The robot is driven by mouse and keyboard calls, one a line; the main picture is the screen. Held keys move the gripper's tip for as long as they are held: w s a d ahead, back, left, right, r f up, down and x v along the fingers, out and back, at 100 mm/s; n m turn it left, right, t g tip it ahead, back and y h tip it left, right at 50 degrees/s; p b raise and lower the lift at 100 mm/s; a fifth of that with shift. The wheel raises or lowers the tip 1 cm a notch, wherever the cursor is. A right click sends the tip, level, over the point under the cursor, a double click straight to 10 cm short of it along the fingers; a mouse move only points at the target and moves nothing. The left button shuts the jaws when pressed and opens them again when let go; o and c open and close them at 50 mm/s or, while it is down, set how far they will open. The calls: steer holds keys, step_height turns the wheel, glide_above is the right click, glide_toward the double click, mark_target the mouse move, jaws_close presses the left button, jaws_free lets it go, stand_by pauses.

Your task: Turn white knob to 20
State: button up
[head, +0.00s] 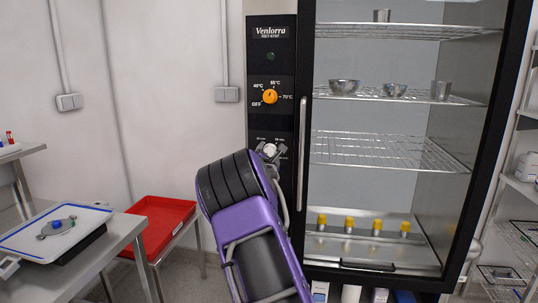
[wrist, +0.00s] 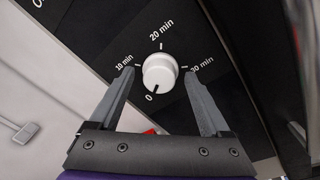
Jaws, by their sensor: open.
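The white knob (wrist: 161,72) is on the black control panel, with a dial marked 0, 10 min, 20 min and 30 min. A small dark mark on its rim faces the 0. In the head view the knob (head: 269,150) sits low on the panel, just above my purple arm. My gripper (wrist: 158,74) is open, one finger on each side of the knob in the wrist view. I cannot tell whether the fingers touch it. In the head view my arm hides much of the gripper and the dial's lower part.
An orange temperature knob (head: 270,96) is above on the same panel. The cabinet's vertical door handle (head: 301,150) stands close to the right of the white knob.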

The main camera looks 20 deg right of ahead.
steer(key=shift+c, duration=0.3)
jaws_close()
